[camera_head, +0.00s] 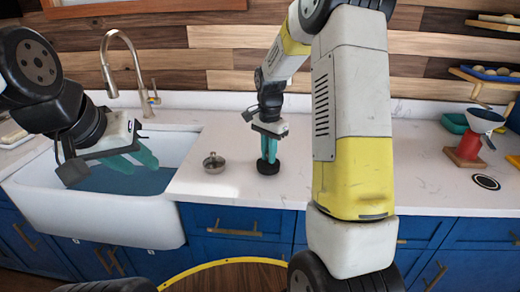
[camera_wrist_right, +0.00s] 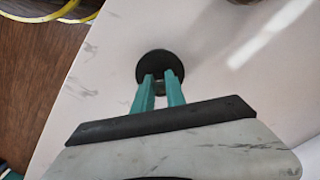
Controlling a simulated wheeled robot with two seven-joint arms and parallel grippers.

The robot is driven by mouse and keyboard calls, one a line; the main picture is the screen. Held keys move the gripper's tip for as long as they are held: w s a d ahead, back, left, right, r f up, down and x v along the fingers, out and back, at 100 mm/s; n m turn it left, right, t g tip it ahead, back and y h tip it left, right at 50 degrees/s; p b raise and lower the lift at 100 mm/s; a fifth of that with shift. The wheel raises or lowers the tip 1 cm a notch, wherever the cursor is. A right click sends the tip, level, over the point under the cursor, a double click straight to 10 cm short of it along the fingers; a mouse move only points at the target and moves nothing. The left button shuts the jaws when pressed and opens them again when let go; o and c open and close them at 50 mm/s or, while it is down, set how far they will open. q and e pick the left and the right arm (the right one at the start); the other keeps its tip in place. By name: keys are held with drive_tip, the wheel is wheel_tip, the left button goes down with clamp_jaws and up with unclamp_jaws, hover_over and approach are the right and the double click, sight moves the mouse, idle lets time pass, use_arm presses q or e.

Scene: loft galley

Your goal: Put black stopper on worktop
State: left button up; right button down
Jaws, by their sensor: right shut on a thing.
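The black stopper (camera_head: 268,167) is a dark round disc at the worktop (camera_head: 335,188), to the right of the sink. My right gripper (camera_head: 269,158) points down over it, with its green fingers shut on the stopper's top. In the right wrist view the stopper (camera_wrist_right: 160,67) sits between the fingertips (camera_wrist_right: 161,85). It appears at or very close to the white surface; I cannot tell whether it touches. My left gripper (camera_head: 140,162) is over the sink, its green fingers apart and nothing seen between them.
A metal sink strainer (camera_head: 214,162) stands on the worktop left of the stopper. The white sink (camera_head: 100,216) has a tall faucet (camera_head: 110,62) behind it.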

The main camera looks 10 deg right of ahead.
drive_tip(key=shift+f, duration=0.5)
drive_tip(key=shift+f, duration=0.15)
drive_tip(key=c, duration=1.4)
unclamp_jaws()
drive_tip(key=shift+o, duration=0.2)
